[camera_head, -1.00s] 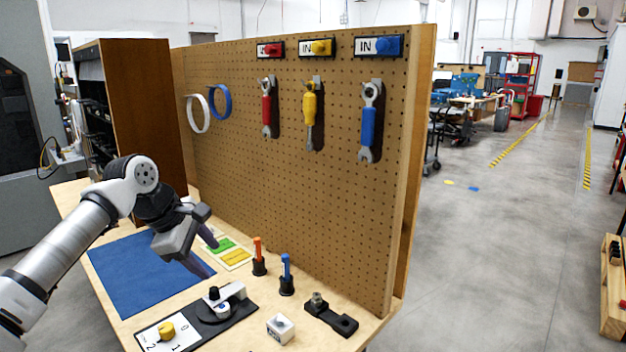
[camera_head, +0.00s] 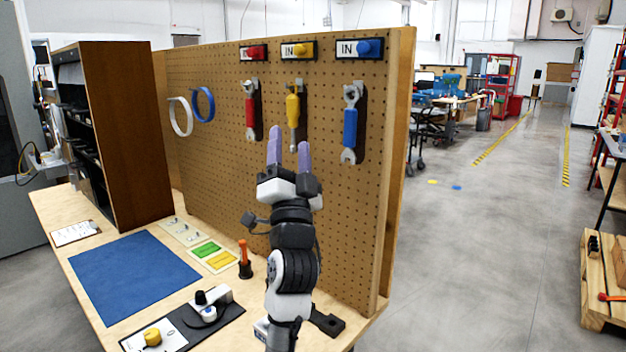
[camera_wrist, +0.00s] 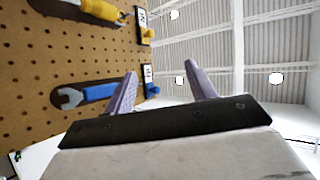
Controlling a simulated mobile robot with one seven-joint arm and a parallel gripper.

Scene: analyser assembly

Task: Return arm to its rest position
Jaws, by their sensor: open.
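My gripper (camera_head: 289,150) is raised in front of the pegboard, with its two purple fingers pointing up. The fingers are apart and nothing is between them. In the head view its tips overlap the pegboard just below the yellow-handled tool (camera_head: 293,110). In the wrist view my gripper (camera_wrist: 163,85) points toward the ceiling, with the pegboard on the left side. The blue-handled wrench (camera_wrist: 88,93) shows there beside the left finger, apart from it as far as I can tell. My arm stands upright over the front right of the table and hides part of the tabletop.
The pegboard (camera_head: 225,150) also carries a red-handled wrench (camera_head: 251,112) and two rings. On the table are a blue mat (camera_head: 130,275), a green and yellow card (camera_head: 213,256), an orange-handled tool in a holder (camera_head: 244,260) and a knob panel (camera_head: 180,325). Open floor lies right.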

